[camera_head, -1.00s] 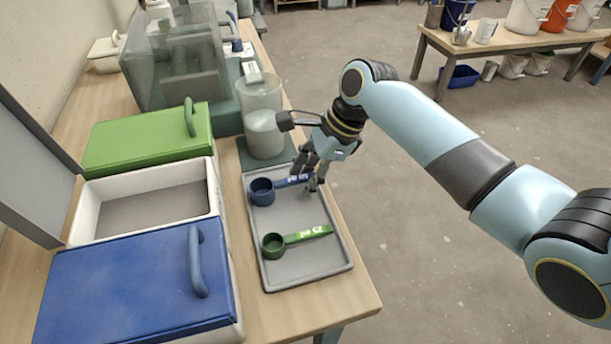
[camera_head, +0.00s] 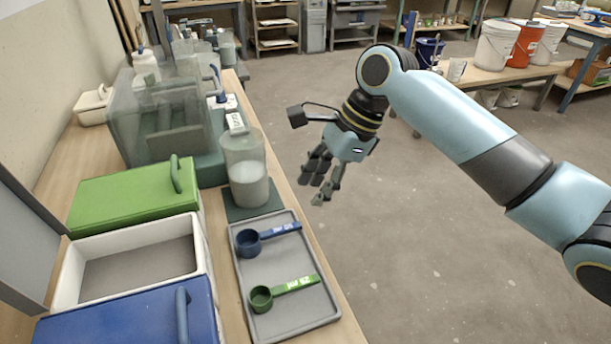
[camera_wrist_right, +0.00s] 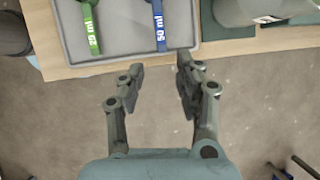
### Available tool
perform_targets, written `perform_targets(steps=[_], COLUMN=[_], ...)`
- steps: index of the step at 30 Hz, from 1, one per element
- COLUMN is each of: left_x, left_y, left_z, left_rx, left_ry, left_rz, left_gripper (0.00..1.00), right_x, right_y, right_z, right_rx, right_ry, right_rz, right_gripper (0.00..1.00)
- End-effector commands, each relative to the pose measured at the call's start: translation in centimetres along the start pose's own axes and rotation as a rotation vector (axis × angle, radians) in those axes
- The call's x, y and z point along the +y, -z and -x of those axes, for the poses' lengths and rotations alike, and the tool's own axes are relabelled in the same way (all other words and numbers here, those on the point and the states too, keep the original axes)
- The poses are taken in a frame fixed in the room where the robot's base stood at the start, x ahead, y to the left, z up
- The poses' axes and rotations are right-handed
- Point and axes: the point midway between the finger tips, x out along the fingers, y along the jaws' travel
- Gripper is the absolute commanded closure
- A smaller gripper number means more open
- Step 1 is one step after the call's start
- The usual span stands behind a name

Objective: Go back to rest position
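My right gripper (camera_head: 318,184) hangs in the air off the right edge of the table, beyond the tray. In the right wrist view the gripper (camera_wrist_right: 158,75) has its fingers apart with nothing between them, and the floor shows below. A blue scoop (camera_head: 250,242) and a green scoop (camera_head: 263,298) lie on the grey tray (camera_head: 308,318), handles pointing right. Their handles also show in the right wrist view, blue (camera_wrist_right: 159,28) and green (camera_wrist_right: 92,32). My left gripper is not in view.
A clear jug (camera_head: 242,160) stands on a dark mat behind the tray. Left of the tray are a green-lidded bin (camera_head: 130,200), an open white bin (camera_head: 60,285) and a blue-lidded bin (camera_head: 130,322). A clear glass box (camera_head: 130,120) stands behind.

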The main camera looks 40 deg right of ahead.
Motion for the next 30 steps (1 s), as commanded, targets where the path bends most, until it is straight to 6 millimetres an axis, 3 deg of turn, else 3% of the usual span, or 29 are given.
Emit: perform_targets(steps=[7,11,16,21,30], left_x=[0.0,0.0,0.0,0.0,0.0], left_y=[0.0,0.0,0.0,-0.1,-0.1], left_z=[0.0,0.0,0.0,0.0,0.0], left_rx=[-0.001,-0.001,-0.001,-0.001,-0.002], left_ry=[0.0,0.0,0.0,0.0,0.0], left_rz=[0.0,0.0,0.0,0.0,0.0], left_gripper=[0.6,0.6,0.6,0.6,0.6], right_x=[0.1,1.6,6.5,11.4,15.9], right_y=[0.0,0.2,1.0,2.0,3.2], right_z=[-0.1,-0.5,-1.2,-0.1,2.8], right_rx=[0.001,0.024,0.116,0.241,0.388], right_ry=[0.0,0.005,0.013,-0.013,-0.115], right_rz=[0.007,0.134,0.6,1.138,1.68], right_gripper=[0.66,0.66,0.66,0.66,0.66])
